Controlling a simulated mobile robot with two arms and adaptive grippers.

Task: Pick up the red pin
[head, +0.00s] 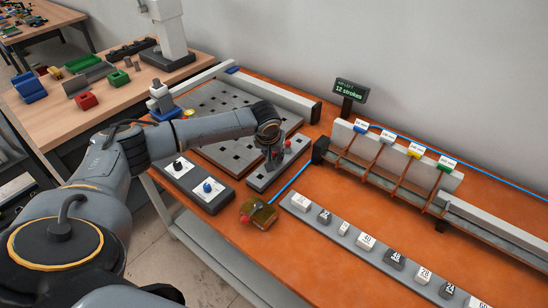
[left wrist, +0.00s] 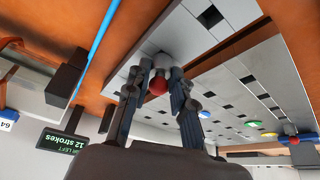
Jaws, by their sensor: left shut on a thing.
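My left gripper (head: 274,160) reaches down over a small grey plate with dark holes (head: 258,183), in front of the large perforated board. In the left wrist view its two fingers (left wrist: 158,92) are closed around the red pin (left wrist: 158,84), whose round red end shows between the fingertips. Its far part is pale grey and lies against the grey plate; I cannot tell whether it is still in a hole. In the head view a small red spot (head: 287,144) shows beside the fingers. My right gripper is not in view.
A brass-coloured box with a red knob (head: 262,213) stands in front of the plate. A panel with black and blue knobs (head: 197,185) is to the left. A strip of labelled blocks (head: 345,237) runs along the front right. A display (head: 350,90) reads "12 strokes".

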